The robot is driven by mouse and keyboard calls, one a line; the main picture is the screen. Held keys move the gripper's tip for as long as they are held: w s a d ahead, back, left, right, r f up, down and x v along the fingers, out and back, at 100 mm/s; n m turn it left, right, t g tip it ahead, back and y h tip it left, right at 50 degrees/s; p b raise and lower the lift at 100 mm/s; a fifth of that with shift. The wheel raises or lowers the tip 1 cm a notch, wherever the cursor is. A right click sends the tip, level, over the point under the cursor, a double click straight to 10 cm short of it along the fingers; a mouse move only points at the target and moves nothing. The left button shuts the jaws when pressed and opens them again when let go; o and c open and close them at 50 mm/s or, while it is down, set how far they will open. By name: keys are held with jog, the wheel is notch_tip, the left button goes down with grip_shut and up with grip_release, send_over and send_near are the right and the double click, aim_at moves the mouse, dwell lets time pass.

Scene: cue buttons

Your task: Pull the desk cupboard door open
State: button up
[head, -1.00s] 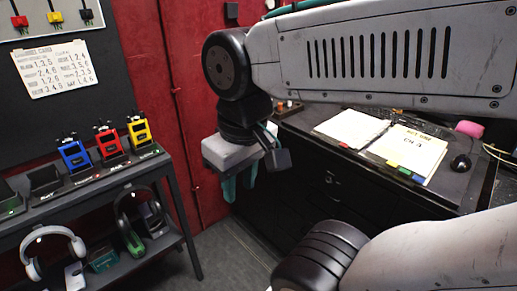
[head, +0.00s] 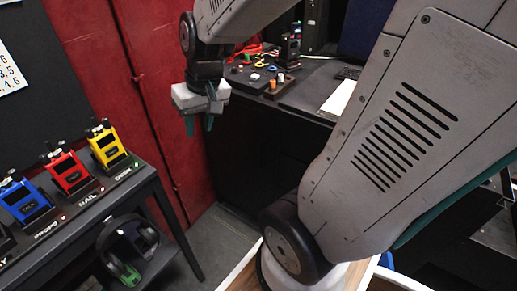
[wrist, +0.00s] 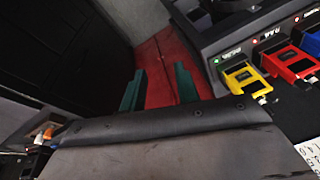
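The dark desk front (head: 262,160) lies under the desktop at the middle of the head view. It is in deep shadow, and I cannot make out a door edge or handle, or tell if a door is open. A large black panel (wrist: 60,55) fills the upper left of the wrist view and seems to be this front. My gripper (head: 199,124) hangs left of the desk front, before the red wall, fingers down. In the wrist view its two teal fingers (wrist: 160,75) are spread apart with nothing between them.
A dark shelf rack (head: 130,190) stands at the left, with yellow (head: 108,147), red (head: 70,174) and blue (head: 25,202) devices on top and headphones below. The desktop (head: 300,98) holds cables and small items. Grey floor (head: 220,240) shows between rack and desk.

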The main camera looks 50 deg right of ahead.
jog(key=w+d+f+m, duration=0.2)
jog(key=w+d+f, duration=0.3)
jog(key=d+f, duration=0.15)
jog(key=m+h, duration=0.4)
jog(key=m, duration=0.2)
send_over(262, 148)
jog(key=s+a, duration=0.1)
jog(key=a, duration=0.1)
jog(key=f, duration=2)
jog(key=shift+s+d+f, duration=0.1)
jog(key=shift+s+d, duration=0.05)
jog(key=shift+s, duration=0.05)
jog(key=shift+x, duration=3.6)
grip_shut()
